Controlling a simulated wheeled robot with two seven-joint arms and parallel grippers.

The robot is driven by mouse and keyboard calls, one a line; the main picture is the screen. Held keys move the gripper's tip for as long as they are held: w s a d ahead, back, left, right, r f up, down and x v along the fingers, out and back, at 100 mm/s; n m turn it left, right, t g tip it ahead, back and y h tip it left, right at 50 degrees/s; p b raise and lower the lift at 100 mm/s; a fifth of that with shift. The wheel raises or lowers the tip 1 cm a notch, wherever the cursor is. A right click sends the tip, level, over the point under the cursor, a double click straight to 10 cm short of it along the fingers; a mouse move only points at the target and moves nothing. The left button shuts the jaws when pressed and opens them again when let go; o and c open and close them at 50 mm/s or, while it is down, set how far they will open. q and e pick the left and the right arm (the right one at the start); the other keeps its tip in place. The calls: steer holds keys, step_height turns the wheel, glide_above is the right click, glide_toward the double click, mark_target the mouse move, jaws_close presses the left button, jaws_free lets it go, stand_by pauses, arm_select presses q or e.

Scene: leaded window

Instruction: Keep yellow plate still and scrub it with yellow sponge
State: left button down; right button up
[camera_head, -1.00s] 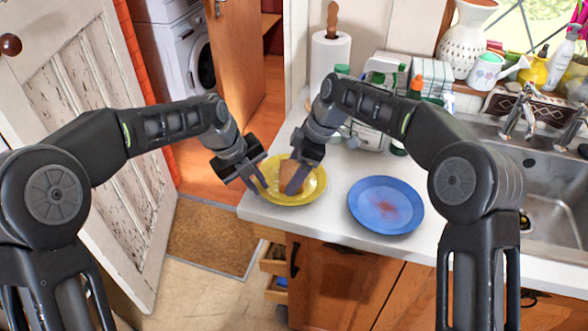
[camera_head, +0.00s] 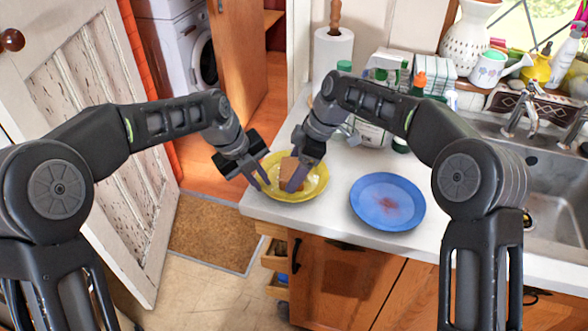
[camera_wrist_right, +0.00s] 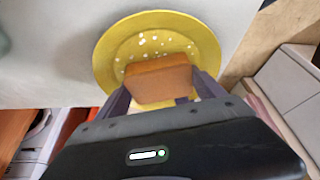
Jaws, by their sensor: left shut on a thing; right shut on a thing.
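The yellow plate (camera_head: 312,191) lies on the white counter near its left corner. My left gripper (camera_head: 262,186) is shut on the plate's left rim. My right gripper (camera_head: 291,184) is over the plate and shut on the sponge (camera_head: 286,168), which looks orange-brown. In the right wrist view the sponge (camera_wrist_right: 158,80) sits between the two fingers, low over the plate (camera_wrist_right: 112,52). Whether it touches the plate is hard to tell. Pale specks show on the plate's surface around the sponge.
A blue plate (camera_head: 371,196) with a reddish stain lies to the right on the counter. A paper towel roll (camera_head: 333,52), bottles and boxes stand behind. The sink (camera_head: 555,185) is at the right. The counter's front and left edges are close to the yellow plate.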

steer(key=shift+d+f, duration=0.1)
steer(key=shift+s+d, duration=0.2)
steer(key=shift+d, duration=0.3)
steer(key=shift+w+a, duration=0.2)
steer(key=shift+a, duration=0.35)
steer(key=shift+w+a, duration=0.15)
steer(key=shift+a, duration=0.4)
steer(key=shift+d, duration=0.1)
steer(key=shift+s+d, duration=0.2)
steer(key=shift+d, duration=0.3)
steer(key=shift+s+d, duration=0.15)
steer(key=shift+d, duration=0.3)
